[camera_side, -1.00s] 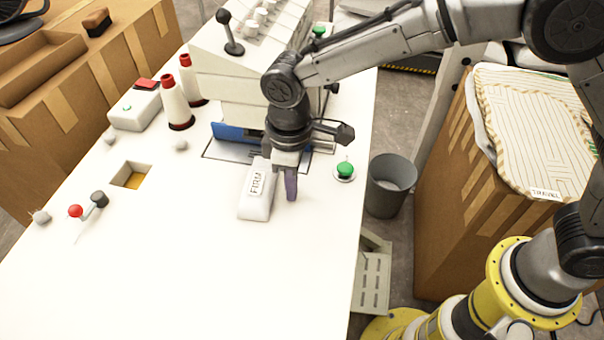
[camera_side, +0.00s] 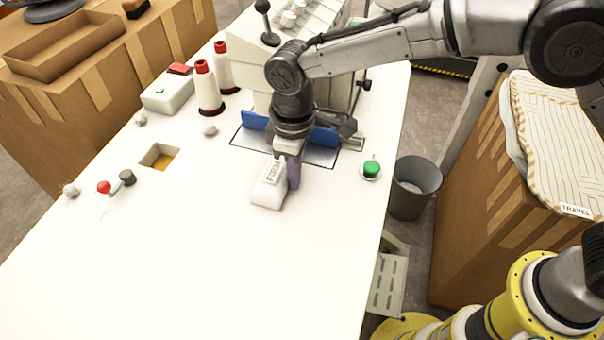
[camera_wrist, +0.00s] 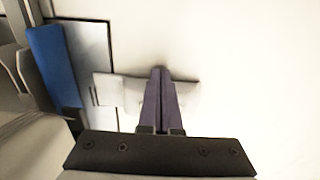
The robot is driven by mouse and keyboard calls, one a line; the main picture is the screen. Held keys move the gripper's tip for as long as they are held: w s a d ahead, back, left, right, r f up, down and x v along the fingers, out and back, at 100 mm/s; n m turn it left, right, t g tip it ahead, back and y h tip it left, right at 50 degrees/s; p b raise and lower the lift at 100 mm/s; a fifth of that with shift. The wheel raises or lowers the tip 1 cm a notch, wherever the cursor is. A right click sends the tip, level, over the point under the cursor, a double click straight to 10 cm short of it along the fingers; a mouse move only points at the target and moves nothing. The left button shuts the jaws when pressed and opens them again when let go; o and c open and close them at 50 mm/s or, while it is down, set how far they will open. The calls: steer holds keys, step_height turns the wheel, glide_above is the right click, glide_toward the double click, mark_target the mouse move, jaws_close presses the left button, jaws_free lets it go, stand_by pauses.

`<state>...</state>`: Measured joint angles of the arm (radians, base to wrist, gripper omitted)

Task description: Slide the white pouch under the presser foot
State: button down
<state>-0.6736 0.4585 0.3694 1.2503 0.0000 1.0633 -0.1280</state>
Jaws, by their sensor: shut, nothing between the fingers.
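The white pouch (camera_side: 268,192), labelled FIRM, lies on the white table in front of the sewing machine's metal plate (camera_side: 320,155). Its far end is by the plate's near edge, partly behind my gripper. My gripper (camera_side: 294,184) is shut and empty, its purple fingers pointing down along the pouch's right side; I cannot tell whether they touch it. In the wrist view, the closed fingers (camera_wrist: 161,74) cross in front of the pouch (camera_wrist: 125,92), which shows on both sides of them. The presser foot is hidden behind my arm. Blue machine parts (camera_side: 254,121) stand on either side of my wrist.
A green button (camera_side: 372,168) sits right of the plate. Red-topped thread cones (camera_side: 207,88), a square table opening (camera_side: 160,157) and a red-knobbed lever (camera_side: 104,187) are to the left. A grey bin (camera_side: 413,188) stands off the right edge. The near table is clear.

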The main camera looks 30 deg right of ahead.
mark_target(316, 193)
steer(key=shift+s+d, duration=1.4)
steer(key=shift+d, duration=0.05)
step_height(316, 193, up, 10)
steer(key=w+a+m+t+y, duration=0.2)
steer(key=w+a+t, duration=0.1)
steer(key=w+a, duration=0.55)
steer(key=x, duration=0.9)
steer(key=shift+w+d+r, duration=0.1)
steer(key=shift+w+d, duration=0.25)
steer(key=shift+s+d+r, duration=0.15)
steer(key=shift+s+d, duration=0.35)
steer(key=shift+s, duration=0.3)
steer(key=shift+s+d, duration=0.6)
steer(key=shift+s, duration=0.25)
